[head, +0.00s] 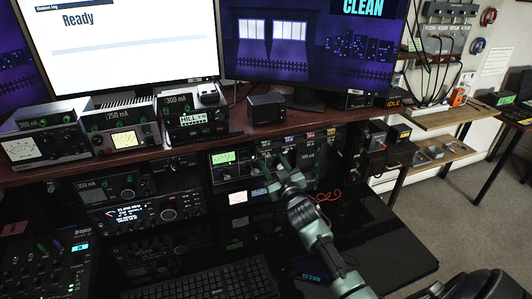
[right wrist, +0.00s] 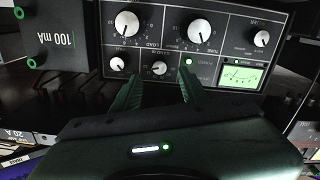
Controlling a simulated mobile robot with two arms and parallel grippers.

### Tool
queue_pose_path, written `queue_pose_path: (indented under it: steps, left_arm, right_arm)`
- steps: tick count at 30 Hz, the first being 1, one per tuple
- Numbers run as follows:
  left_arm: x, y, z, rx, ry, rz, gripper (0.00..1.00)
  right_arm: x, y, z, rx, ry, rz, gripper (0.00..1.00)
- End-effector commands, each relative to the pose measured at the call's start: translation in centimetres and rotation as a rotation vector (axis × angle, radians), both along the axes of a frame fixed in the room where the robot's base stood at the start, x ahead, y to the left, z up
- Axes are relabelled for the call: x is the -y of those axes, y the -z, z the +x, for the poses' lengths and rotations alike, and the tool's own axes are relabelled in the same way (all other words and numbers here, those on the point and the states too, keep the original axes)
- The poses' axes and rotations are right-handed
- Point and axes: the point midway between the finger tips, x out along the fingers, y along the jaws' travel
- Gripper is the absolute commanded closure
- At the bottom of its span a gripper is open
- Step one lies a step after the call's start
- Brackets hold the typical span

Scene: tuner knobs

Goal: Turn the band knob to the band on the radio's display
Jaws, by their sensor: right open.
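The tuner (head: 232,172) is a dark panel with a green-lit meter, below the desk shelf. The right wrist view shows its panel (right wrist: 215,54) upside down, with two large white knobs, several smaller ones, a lit green button and a meter. My right gripper (head: 283,163) is at the tuner's front. In the right wrist view its open fingers (right wrist: 158,76) are on either side of a small white knob (right wrist: 159,68); contact cannot be told. The radio (head: 140,203) has a lit display (head: 130,213), left of the tuner. My left gripper is not in view.
Meter boxes (head: 122,138) and a small black box (head: 266,108) stand on the shelf. A keyboard (head: 205,280) lies in front, and a mixer (head: 45,262) is at the left. Red cable (head: 329,196) lies right of my gripper. The dark desk at the right (head: 385,235) is mostly clear.

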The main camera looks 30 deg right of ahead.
Motion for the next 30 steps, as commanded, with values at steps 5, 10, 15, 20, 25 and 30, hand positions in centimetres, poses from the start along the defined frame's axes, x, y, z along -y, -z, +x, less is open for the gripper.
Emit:
queue_pose_path:
  steps: [5, 10, 15, 20, 25, 30]
  left_arm:
    - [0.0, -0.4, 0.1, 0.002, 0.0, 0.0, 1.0]
    - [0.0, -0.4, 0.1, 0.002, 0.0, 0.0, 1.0]
    - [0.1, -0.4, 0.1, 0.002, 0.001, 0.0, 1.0]
    - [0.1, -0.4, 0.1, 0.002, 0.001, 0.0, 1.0]
    - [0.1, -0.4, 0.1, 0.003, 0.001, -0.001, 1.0]
    - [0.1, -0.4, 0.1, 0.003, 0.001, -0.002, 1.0]
  right_arm:
    - [0.6, -0.1, 2.6, 0.001, 0.0, -0.001, 0.57]
    - [0.8, 0.0, 3.6, 0.0, -0.001, 0.0, 0.57]
    - [0.8, 0.0, 3.8, 0.0, -0.002, -0.001, 0.57]
    - [0.8, 0.0, 3.7, 0.0, -0.002, -0.001, 0.73]
    - [0.8, 0.0, 3.7, -0.001, -0.002, -0.001, 1.0]
    - [0.8, 0.0, 3.7, -0.002, -0.002, -0.008, 1.0]
